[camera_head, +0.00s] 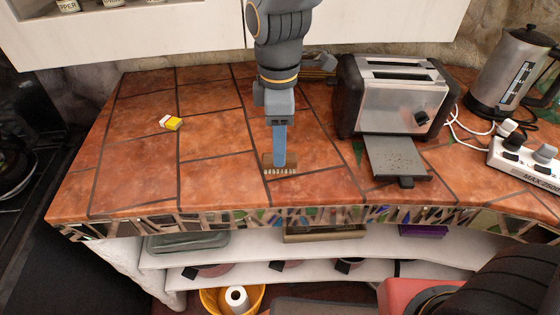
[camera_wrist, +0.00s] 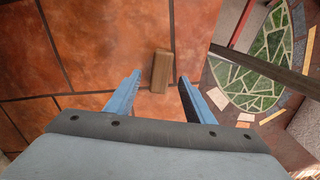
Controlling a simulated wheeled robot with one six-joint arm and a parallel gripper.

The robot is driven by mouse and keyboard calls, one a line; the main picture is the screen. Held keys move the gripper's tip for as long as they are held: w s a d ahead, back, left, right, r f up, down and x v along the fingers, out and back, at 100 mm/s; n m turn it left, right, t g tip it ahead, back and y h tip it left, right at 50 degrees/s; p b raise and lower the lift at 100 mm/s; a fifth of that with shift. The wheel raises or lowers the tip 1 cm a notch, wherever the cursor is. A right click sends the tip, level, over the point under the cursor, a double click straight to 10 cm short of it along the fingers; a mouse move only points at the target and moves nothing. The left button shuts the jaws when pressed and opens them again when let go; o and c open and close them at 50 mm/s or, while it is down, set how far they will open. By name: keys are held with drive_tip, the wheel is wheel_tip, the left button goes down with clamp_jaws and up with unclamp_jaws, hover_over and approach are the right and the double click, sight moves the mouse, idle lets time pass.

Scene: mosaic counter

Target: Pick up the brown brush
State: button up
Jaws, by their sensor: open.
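The brown brush (camera_head: 281,169) lies on the tiled counter (camera_head: 222,170) near its front edge, with pale bristles showing on its near side. In the wrist view the brush (camera_wrist: 162,70) shows as a brown block ahead of the fingertips, lined up with the gap between them. My gripper (camera_head: 279,162) points down over the brush in the head view and hides part of it. In the wrist view my gripper (camera_wrist: 160,76) has its two blue fingers apart, with the brush's near end between or just beyond the tips. I cannot tell whether they touch it.
A toaster (camera_head: 395,95) with its crumb tray (camera_head: 395,157) out stands to the right. A small yellow and white box (camera_head: 171,123) lies at the left.

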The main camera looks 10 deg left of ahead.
drive_tip(key=shift+d+f+p, duration=0.1)
drive_tip(key=shift+f+p, duration=0.55)
drive_tip(key=shift+f, duration=1.85)
drive_tip(key=c, duration=1.1)
drive_tip(key=shift+r, duration=0.1)
wheel_tip(320, 180, up, 10)
drive_tip(key=shift+f+b, duration=0.1)
drive_tip(key=shift+b, duration=0.75)
